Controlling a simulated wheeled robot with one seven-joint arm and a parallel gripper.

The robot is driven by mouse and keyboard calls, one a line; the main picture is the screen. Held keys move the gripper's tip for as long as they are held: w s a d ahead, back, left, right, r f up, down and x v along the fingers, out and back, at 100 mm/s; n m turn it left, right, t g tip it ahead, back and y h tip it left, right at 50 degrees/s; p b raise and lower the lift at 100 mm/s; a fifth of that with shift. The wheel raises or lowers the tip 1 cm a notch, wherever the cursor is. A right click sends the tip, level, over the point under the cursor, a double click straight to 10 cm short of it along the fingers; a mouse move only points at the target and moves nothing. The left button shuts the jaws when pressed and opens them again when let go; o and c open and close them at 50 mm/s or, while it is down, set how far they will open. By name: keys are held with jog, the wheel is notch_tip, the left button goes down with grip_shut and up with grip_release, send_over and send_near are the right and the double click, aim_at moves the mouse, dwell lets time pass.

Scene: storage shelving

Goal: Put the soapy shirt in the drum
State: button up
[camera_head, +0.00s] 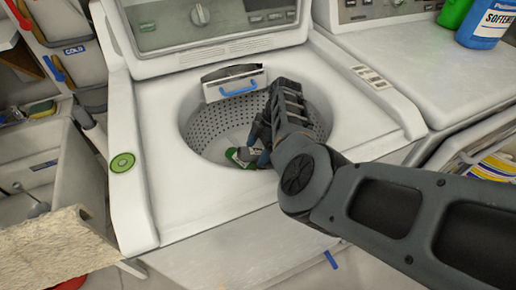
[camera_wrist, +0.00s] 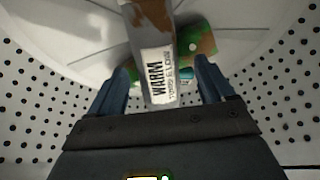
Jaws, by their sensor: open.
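The washer drum (camera_head: 205,130) is open, with a perforated wall that also surrounds the wrist view (camera_wrist: 30,115). My gripper (camera_head: 258,143) reaches down inside it. In the wrist view my gripper (camera_wrist: 163,72) is open, its two blue fingers apart. A green and brown patterned thing, which may be the soapy shirt (camera_wrist: 200,38), lies low in the drum just beyond the fingertips. A green and white bit of it shows in the head view (camera_head: 241,158). A grey upright piece with a white warning label (camera_wrist: 157,72) stands between the fingers and hides part of it. I cannot tell whether anything touches the fingers.
A white dispenser drawer with a blue handle (camera_head: 238,85) juts over the drum's back rim. The control panel (camera_head: 205,20) is behind it. A second white machine (camera_head: 420,70) stands at right, carrying a blue softener bottle (camera_head: 484,24). A sink (camera_head: 35,165) is at left.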

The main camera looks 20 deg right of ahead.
jog(key=shift+r, duration=0.25)
jog(key=v, duration=1.2)
jog(key=shift+p, duration=0.3)
